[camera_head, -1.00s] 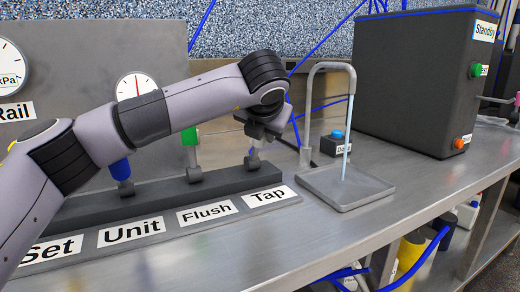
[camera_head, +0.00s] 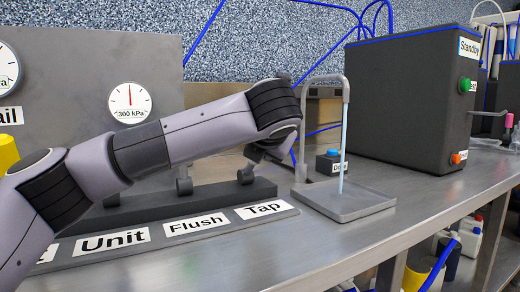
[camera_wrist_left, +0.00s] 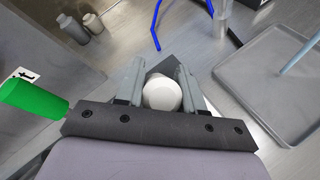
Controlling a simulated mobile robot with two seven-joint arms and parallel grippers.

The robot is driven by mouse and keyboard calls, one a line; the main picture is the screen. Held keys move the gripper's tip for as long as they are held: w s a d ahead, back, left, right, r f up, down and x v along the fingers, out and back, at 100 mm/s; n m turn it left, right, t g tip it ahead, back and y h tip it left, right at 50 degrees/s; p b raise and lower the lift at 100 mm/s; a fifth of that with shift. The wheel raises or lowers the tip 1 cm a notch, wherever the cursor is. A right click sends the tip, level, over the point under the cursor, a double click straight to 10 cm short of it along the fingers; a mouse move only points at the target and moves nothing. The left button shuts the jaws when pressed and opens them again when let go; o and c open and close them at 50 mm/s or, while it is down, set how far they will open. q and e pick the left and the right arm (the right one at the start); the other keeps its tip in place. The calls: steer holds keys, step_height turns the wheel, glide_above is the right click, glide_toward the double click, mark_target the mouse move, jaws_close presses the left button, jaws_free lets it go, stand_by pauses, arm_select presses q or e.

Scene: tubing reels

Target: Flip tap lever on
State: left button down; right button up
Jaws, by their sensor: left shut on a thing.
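The Tap lever (camera_head: 246,173) stands on the dark valve base (camera_head: 225,193), behind the "Tap" label (camera_head: 266,210). Its lower stem shows in the head view; my left gripper (camera_head: 262,153) and forearm hide its upper part. In the left wrist view, the fingers of my left gripper (camera_wrist_left: 160,76) are on both sides of a round white handle end (camera_wrist_left: 162,93), shut on it. The spout (camera_head: 343,85) stands to the right, with a thin pale-blue stream (camera_head: 344,140) down to a grey tray (camera_head: 350,212). My right gripper is not in view.
The green handle (camera_wrist_left: 32,95) of the neighbouring lever is close beside my left gripper. The Flush lever base (camera_head: 184,181) is left of Tap. A small box with a blue button (camera_head: 333,154) and a large dark machine (camera_head: 415,95) stand beyond. The front bench is clear.

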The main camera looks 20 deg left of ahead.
arm_select(q)
steer(key=shift+d, duration=0.1)
steer(key=c, duration=0.8)
jaws_free()
steer(key=shift+s, duration=0.1)
steer(key=v, duration=0.7)
